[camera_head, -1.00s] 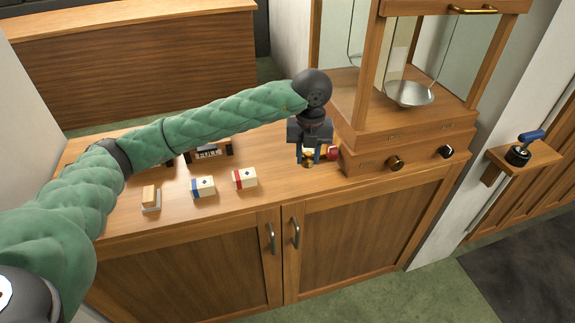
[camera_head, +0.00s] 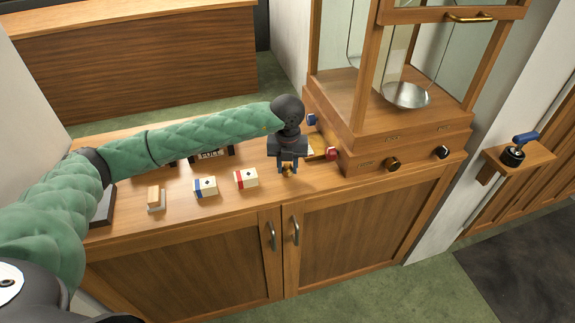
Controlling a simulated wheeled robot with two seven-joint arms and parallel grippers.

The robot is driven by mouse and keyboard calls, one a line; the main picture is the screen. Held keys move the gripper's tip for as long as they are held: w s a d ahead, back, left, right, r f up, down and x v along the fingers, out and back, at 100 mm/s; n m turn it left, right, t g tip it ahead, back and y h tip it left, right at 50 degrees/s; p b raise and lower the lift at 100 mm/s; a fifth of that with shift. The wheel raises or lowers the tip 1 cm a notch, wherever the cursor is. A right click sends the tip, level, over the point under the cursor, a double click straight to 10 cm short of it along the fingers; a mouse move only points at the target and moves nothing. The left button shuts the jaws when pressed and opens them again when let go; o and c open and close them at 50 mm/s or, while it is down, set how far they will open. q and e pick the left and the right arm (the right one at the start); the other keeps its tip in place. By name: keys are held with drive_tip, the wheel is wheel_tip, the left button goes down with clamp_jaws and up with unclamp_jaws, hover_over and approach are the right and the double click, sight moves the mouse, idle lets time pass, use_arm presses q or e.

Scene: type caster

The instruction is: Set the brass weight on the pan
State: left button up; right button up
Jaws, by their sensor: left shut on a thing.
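My left gripper (camera_head: 288,168) points down over the counter, right of the red-banded box. It is shut on the small brass weight (camera_head: 288,171), which shows only partly between the fingers. I cannot tell whether the weight touches the counter. The silvery pan (camera_head: 407,96) hangs inside the wooden balance case at the upper right, and it looks empty. The case's glazed front sash is raised, with its brass handle (camera_head: 470,17) at the top. My right gripper is not in view.
The counter (camera_head: 222,217) carries a blue-banded box (camera_head: 205,187), a red-banded box (camera_head: 246,178) and a small wooden-topped block (camera_head: 154,196). Red (camera_head: 332,153) and blue (camera_head: 311,120) knobs stand by the case base (camera_head: 400,150). A blue-handled lever (camera_head: 524,138) sits on a right-hand shelf.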

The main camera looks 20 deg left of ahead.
use_arm(q)
drive_tip(key=shift+f, duration=0.5)
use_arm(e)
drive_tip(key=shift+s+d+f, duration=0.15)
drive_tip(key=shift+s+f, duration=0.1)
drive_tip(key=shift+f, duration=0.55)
use_arm(q)
drive_tip(key=shift+f, duration=0.1)
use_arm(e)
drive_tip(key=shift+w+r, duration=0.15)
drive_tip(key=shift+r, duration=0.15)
use_arm(q)
drive_tip(key=o, duration=1)
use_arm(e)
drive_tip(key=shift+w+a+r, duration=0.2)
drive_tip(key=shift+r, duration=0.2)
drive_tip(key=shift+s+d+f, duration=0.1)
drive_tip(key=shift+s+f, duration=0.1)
